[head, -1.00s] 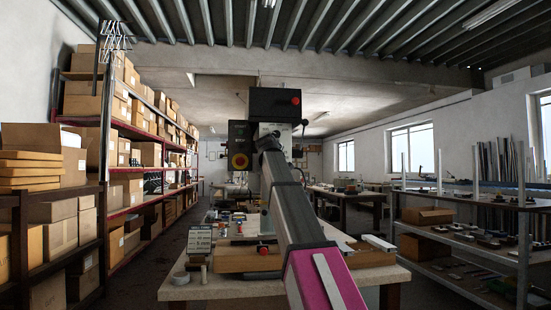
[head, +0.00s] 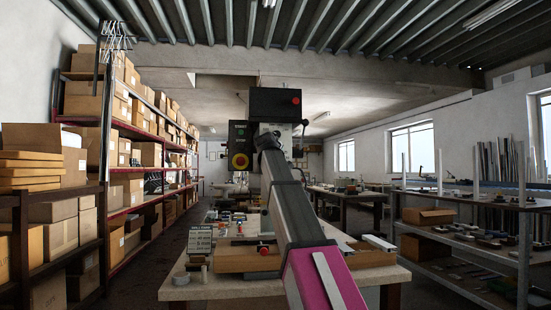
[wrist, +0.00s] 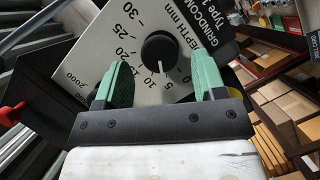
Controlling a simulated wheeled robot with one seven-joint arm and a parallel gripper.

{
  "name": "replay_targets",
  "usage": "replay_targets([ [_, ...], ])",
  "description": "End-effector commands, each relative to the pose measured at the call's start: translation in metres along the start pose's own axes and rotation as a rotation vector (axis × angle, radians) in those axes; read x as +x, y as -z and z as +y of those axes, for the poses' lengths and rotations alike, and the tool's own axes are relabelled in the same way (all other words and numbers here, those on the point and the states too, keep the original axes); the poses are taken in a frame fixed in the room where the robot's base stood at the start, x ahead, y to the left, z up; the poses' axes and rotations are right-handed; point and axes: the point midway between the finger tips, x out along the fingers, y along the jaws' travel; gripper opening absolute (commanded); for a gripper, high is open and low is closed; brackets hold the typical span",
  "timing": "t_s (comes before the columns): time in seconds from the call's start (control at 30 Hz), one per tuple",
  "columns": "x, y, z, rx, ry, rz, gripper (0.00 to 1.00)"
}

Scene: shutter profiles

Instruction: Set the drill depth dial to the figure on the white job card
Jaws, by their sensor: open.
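The depth dial is a round black knob (wrist: 159,52) with a white pointer line, on a pale scale plate (wrist: 95,68) in the wrist view. Its pointer is toward the lower edge of the picture, near the 5; the exact reading is hard to tell. My gripper (wrist: 161,82) is open, its two green fingers on either side of the knob's line, apart from it in the picture. Whether they reach its depth is unclear. In the head view my arm hides the dial and gripper.
Shelves of cartons (head: 148,154) line the left side.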

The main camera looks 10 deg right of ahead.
Motion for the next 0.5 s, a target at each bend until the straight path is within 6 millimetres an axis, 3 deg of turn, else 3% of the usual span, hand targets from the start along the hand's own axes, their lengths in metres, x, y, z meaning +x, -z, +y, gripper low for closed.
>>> replay_targets([
  [0.3, -0.061, -0.002, -0.002, 0.000, 0.000, 0.002, 0.64],
  [0.5, -0.085, -0.001, -0.001, 0.000, 0.000, 0.001, 0.64],
])
